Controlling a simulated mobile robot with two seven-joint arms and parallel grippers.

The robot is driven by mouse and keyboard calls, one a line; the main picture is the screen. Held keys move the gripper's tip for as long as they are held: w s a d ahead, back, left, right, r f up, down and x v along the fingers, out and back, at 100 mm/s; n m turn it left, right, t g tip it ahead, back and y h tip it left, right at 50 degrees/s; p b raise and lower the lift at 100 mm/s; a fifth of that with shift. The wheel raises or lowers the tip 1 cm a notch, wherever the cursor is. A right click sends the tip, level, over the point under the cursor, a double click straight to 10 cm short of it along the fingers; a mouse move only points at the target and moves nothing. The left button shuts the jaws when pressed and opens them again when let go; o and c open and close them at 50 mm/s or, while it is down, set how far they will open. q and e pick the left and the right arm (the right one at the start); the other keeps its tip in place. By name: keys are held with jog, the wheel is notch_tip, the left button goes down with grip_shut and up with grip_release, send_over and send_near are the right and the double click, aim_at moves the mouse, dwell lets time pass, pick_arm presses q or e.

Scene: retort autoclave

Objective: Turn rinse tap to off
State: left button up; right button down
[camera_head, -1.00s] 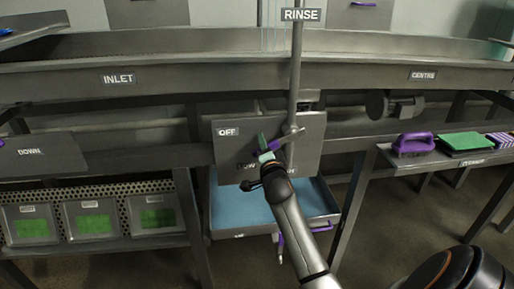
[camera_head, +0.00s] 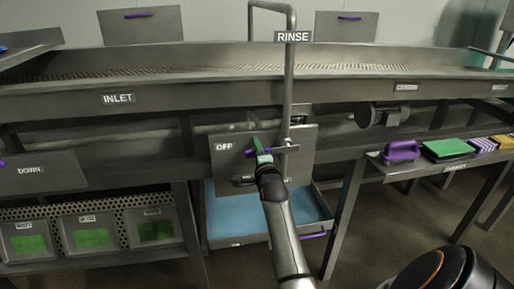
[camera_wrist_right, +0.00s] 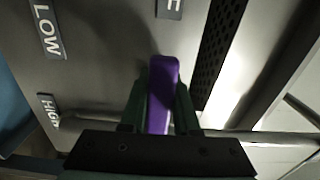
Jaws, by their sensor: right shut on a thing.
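The rinse tap's purple handle (camera_head: 249,153) is in front of the grey plate (camera_head: 305,165) under the rinse pipe (camera_head: 288,95). Its free end points left, toward the OFF label (camera_head: 223,146), a short gap from it. My right gripper (camera_head: 262,153) is shut on the handle. In the right wrist view the purple handle (camera_wrist_right: 162,88) stands between the two dark green fingers (camera_wrist_right: 160,105). LOW (camera_wrist_right: 47,28) and HIGH (camera_wrist_right: 48,108) labels show left of it there. In the head view my gripper partly hides the lower label. My left gripper is not in view.
A long steel trough (camera_head: 180,88) runs above the plate. Below is an open drawer with a blue inside (camera_head: 235,215). Bins with green contents (camera_head: 87,236) are at lower left. A shelf at right holds a purple-handled item (camera_head: 400,151) and a green pad (camera_head: 447,149).

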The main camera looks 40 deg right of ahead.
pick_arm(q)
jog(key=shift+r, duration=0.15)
pick_arm(e)
jog(key=shift+r, duration=0.35)
jog(key=c, duration=0.6)
grip_release()
jog(key=shift+f, duration=0.1)
jog(key=shift+c, duration=0.2)
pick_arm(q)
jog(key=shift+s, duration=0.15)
pick_arm(e)
jog(key=shift+f, duration=0.1)
